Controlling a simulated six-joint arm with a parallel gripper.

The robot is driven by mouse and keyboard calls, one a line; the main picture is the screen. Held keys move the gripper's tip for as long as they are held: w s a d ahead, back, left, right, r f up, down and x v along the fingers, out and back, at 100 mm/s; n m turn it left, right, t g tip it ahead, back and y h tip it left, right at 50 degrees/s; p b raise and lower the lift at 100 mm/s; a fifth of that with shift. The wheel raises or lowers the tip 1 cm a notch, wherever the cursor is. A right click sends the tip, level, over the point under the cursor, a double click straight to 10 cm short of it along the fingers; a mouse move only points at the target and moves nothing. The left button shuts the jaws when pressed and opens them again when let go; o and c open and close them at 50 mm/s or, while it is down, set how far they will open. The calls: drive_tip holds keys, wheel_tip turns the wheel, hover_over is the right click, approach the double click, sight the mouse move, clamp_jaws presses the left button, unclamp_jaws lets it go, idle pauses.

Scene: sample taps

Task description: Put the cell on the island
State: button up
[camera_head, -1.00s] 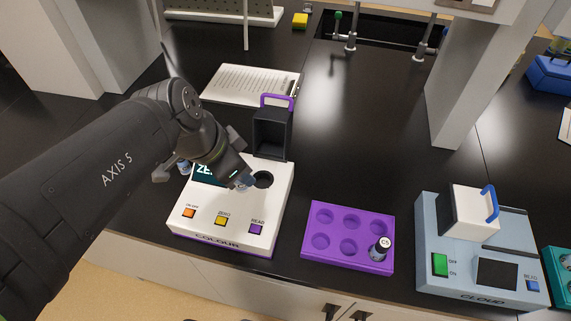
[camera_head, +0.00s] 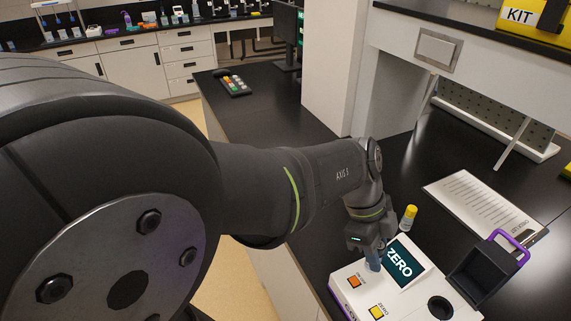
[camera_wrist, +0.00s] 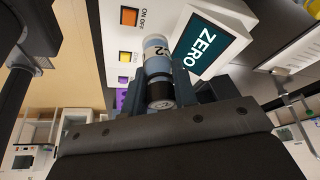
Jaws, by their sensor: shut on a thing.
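My gripper (camera_head: 371,246) is shut on a cell (camera_head: 373,264), a small vial of pale blue liquid. In the wrist view my gripper (camera_wrist: 160,84) grips the cell (camera_wrist: 156,50), which has a black cap and a partly hidden label ending in 2. The gripper holds it in front of the left part of the white COLOUR meter (camera_head: 348,297), beside its ZERO screen (camera_head: 404,266). The fingers hide part of the cell. The meter's round well (camera_head: 440,307) looks empty, with its lid open. No surface is marked as the island.
A yellow-capped bottle (camera_head: 409,217) stands behind the screen. The purple-handled lid (camera_head: 482,268) stands raised at right, near a clipboard (camera_head: 482,212). A far counter (camera_head: 130,36) holds several bottles.

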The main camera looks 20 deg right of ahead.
drive_tip(key=w+f, duration=0.1)
drive_tip(key=w, duration=0.2)
drive_tip(key=w+f, duration=0.2)
drive_tip(key=w, duration=0.1)
drive_tip(key=w+f, duration=0.2)
drive_tip(key=shift+w+a+f, duration=0.1)
drive_tip(key=shift+w+f, duration=0.05)
drive_tip(key=shift+w, duration=0.25)
drive_tip(key=shift+f, duration=2.05)
drive_tip(key=shift+f, duration=0.15)
drive_tip(key=o, duration=1)
drive_tip(key=v, duration=1.2)
drive_tip(key=shift+r, duration=0.25)
